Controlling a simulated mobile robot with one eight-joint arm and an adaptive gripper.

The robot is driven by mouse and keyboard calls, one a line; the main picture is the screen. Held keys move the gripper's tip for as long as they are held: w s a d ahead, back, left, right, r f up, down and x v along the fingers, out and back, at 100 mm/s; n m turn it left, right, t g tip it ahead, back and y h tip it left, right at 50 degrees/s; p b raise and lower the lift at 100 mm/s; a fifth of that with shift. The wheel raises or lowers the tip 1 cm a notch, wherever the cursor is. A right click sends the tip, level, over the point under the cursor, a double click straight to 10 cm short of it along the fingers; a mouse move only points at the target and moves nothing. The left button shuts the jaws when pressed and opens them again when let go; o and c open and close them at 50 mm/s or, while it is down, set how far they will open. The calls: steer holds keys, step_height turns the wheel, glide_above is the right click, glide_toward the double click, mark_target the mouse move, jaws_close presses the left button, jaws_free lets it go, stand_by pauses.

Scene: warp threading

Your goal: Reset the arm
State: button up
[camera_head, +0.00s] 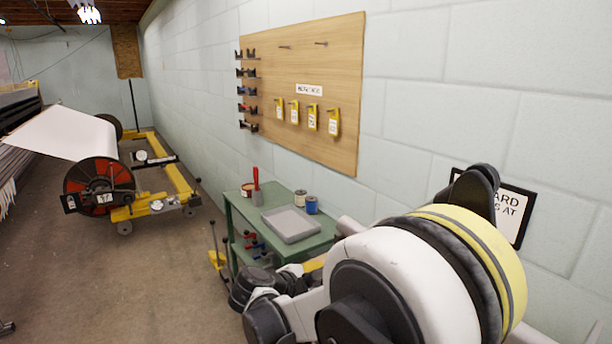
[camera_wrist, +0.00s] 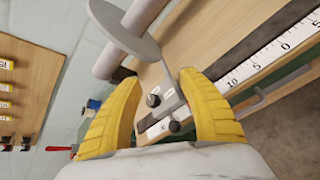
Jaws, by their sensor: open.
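My arm fills the lower right of the head view, with a white shell and a yellow band. My gripper shows in the wrist view (camera_wrist: 166,95), its two yellow fingers apart and nothing held between them. Beyond and between the fingers are a grey disc (camera_wrist: 125,30) on a roller and a small metal bracket with dark knobs (camera_wrist: 155,99). I cannot tell how far these are from the fingertips. In the head view the gripper's fingers are not clearly visible.
A green cart (camera_head: 235,222) with a grey tray (camera_head: 290,224) stands by the wall near my arm. A wooden tool board (camera_head: 345,80) hangs above it. A yellow trolley (camera_head: 180,180) with a red-ended roll (camera_head: 93,174) stands at left.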

steer(key=s+d+r+m+g+y, duration=0.1)
steer(key=s+d+r+m+y, duration=0.1)
steer(key=s+d+r+m, duration=0.3)
steer(key=s+d+r+m+g+y, duration=0.1)
steer(key=s+d+r+m+y, duration=0.15)
steer(key=s+d, duration=0.5)
steer(key=s+f+m+y, duration=0.2)
steer(key=s+m+y, duration=0.2)
steer(key=s+m, duration=0.7)
steer(key=s+d, duration=0.1)
steer(key=s, duration=0.4)
steer(key=shift+t, duration=0.4)
steer(key=shift+o, duration=0.5)
steer(key=shift+y, duration=0.25)
